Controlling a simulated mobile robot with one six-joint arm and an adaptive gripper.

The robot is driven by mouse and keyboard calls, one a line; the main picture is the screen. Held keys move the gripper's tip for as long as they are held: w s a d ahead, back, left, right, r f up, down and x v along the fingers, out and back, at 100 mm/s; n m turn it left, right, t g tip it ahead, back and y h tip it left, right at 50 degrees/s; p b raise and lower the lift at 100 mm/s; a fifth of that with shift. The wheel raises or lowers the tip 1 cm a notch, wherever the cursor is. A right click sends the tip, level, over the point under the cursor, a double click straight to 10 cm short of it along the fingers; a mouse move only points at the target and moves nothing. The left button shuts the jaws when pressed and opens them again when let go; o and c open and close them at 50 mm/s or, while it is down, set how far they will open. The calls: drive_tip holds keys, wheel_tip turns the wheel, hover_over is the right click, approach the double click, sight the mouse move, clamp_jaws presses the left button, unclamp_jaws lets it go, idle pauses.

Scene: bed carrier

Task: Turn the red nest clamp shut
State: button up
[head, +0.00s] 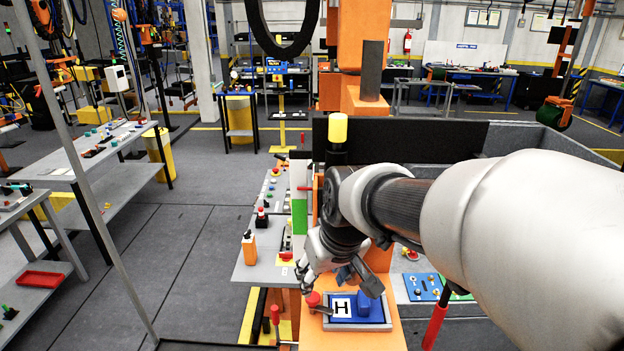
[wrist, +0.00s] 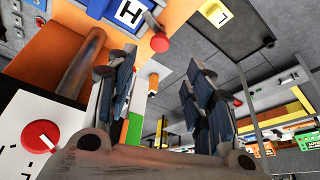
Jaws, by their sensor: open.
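The red nest clamp (head: 313,299) shows as a red knob on a short dark lever at the left edge of the blue nest (head: 372,324). The nest carries a white plate (head: 342,306) marked H and sits on an orange surface. My gripper (head: 338,279) is open and empty, just above the nest, with its fingers spread. In the wrist view the clamp's red knob (wrist: 160,42) appears beyond the fingertips, between the two fingers of my gripper (wrist: 165,88). I see no contact with the knob. Part of the nest is hidden behind my gripper.
A grey bench (head: 252,272) left of the nest holds an orange bottle-like item (head: 249,246) and several small parts. A blue panel (head: 422,288) lies to the right. A red-handled tool (head: 435,326) hangs at the front.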

sight(313, 296)
drive_tip(key=x, duration=1.1)
drive_tip(key=shift+w, duration=0.1)
drive_tip(key=shift+c, duration=0.5)
drive_tip(key=c, duration=1)
drive_tip(key=shift+o, duration=0.2)
drive_tip(key=shift+b, duration=0.3)
drive_tip(key=shift+w, duration=0.1)
drive_tip(key=shift+d+f+n+y+b, duration=0.15)
drive_tip(key=shift+n+y+b, duration=0.25)
drive_tip(key=shift+n+b, duration=0.7)
drive_tip(key=n+b, duration=0.1)
drive_tip(key=b, duration=0.2)
drive_tip(key=shift+n+g+y, duration=0.3)
drive_tip(key=shift+r+n, duration=0.2)
drive_tip(key=shift+n, duration=0.1)
